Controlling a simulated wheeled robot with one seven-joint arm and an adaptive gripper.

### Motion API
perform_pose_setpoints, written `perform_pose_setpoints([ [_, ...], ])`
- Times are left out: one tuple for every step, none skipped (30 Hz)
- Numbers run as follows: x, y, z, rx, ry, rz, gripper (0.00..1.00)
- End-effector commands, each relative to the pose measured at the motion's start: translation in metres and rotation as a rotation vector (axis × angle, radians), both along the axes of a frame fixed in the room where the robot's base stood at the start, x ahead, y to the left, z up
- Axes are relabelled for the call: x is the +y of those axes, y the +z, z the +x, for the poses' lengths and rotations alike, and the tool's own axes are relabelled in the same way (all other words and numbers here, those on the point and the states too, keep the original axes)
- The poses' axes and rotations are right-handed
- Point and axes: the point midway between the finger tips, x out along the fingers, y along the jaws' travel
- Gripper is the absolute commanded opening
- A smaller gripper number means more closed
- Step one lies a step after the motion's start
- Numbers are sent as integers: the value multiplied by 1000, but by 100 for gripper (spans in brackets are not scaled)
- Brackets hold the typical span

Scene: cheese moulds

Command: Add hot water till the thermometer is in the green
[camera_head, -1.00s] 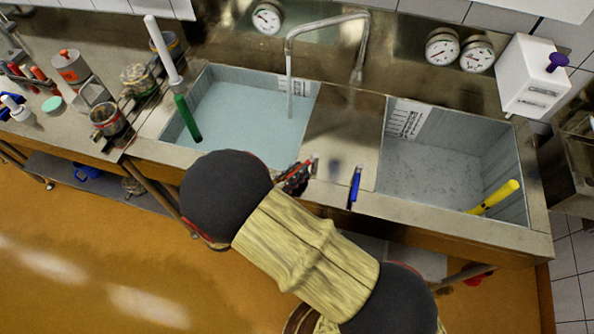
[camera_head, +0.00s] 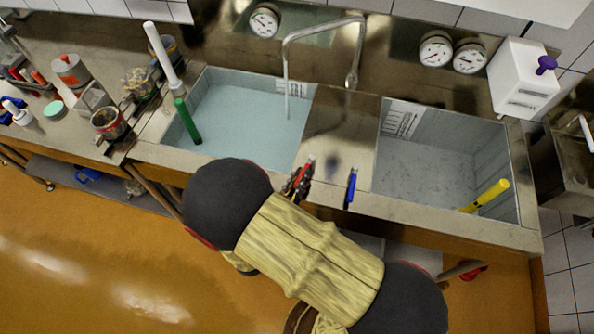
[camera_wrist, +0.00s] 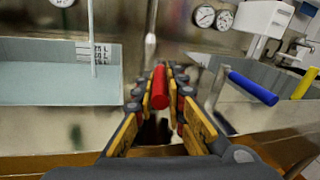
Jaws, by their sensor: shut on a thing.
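My gripper (camera_head: 300,180) is at the front edge of the sink counter, shut on a red lever (camera_wrist: 160,88). The red lever stands between its fingers in the wrist view. A blue lever (camera_head: 351,187) stands apart to the right; it also shows in the wrist view (camera_wrist: 253,88). The left basin (camera_head: 158,137) holds pale blue water (camera_head: 245,120), with a thin stream (camera_head: 287,95) falling from the spout (camera_head: 320,24). A white-and-green stick (camera_head: 180,105) leans in this basin.
The right basin (camera_head: 450,150) holds a yellow stick (camera_head: 485,196). Two more dials (camera_head: 435,49) (camera_head: 470,56) and a white box with a purple knob (camera_head: 525,78) are on the wall. Pots and jars (camera_head: 112,122) crowd the left counter. The orange floor is clear.

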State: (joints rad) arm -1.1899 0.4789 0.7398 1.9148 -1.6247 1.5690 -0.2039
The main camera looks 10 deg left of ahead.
Motion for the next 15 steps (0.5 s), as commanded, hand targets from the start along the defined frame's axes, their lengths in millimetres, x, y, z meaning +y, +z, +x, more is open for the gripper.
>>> perform_pose_setpoints([
  [-5,2,-2,3,30,-5,0],
  [-6,2,-2,3,52,-6,0],
  [-8,1,-2,3,77,-5,0],
  [-9,1,-3,3,96,-5,0],
  [-11,1,-3,2,113,-5,0],
  [-12,1,-3,2,136,-5,0],
  [-13,0,-3,2,152,-4,0],
  [-14,0,-3,3,166,-3,0],
  [-16,0,-3,2,183,-4,0],
  [-17,0,-4,3,196,-4,0],
  [-18,0,-4,2,207,-3,0],
  [-18,0,-4,2,220,-3,0],
  [-18,0,-4,2,228,-3,0],
  [-19,0,-4,2,235,-2,0],
  [-19,-1,-4,2,245,-2,0],
])
